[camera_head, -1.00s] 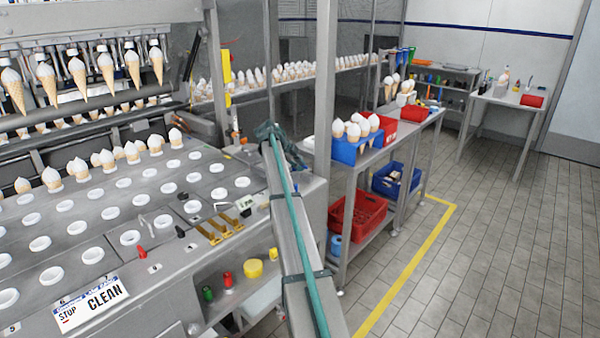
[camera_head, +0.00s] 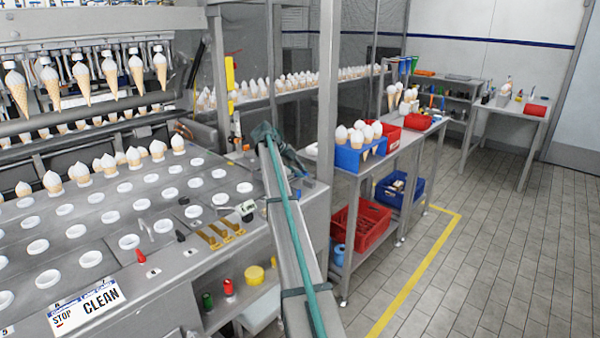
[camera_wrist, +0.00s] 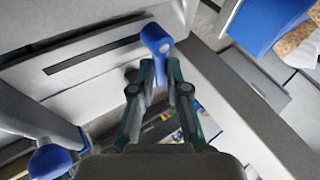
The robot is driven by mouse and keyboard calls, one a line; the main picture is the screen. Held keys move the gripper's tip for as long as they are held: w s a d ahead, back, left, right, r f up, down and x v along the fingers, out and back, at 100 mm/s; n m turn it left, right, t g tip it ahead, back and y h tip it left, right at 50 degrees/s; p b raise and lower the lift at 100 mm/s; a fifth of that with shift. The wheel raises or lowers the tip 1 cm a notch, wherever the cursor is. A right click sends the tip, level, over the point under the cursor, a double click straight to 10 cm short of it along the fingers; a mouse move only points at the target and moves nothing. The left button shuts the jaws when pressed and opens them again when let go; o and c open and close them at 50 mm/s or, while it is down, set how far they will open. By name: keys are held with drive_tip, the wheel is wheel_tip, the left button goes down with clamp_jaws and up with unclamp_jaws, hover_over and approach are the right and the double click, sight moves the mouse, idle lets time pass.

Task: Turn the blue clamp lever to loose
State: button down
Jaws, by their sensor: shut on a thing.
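A blue clamp lever (camera_wrist: 157,40) with a rounded end shows at the top middle of the wrist view, right at my fingertips. My gripper (camera_wrist: 160,75) is shut on this lever, with one dark green finger on each side. A second blue knob-ended part (camera_wrist: 48,162) shows at the lower left of the wrist view, apart from my fingers. In the head view my arm reaches away past the machine's right end, and my gripper (camera_head: 265,132) is small there. The lever cannot be made out in the head view.
The cone machine (camera_head: 100,230) with several cone holders fills the left. A metal post (camera_head: 327,90) stands just right of my gripper. A cart (camera_head: 350,180) bears a blue box (camera_head: 347,160) of cones, with a red crate (camera_head: 375,235) below. The tiled floor at right is clear.

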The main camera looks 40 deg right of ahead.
drive_tip(key=c, duration=1.2)
unclamp_jaws()
drive_tip(key=v, duration=1.2)
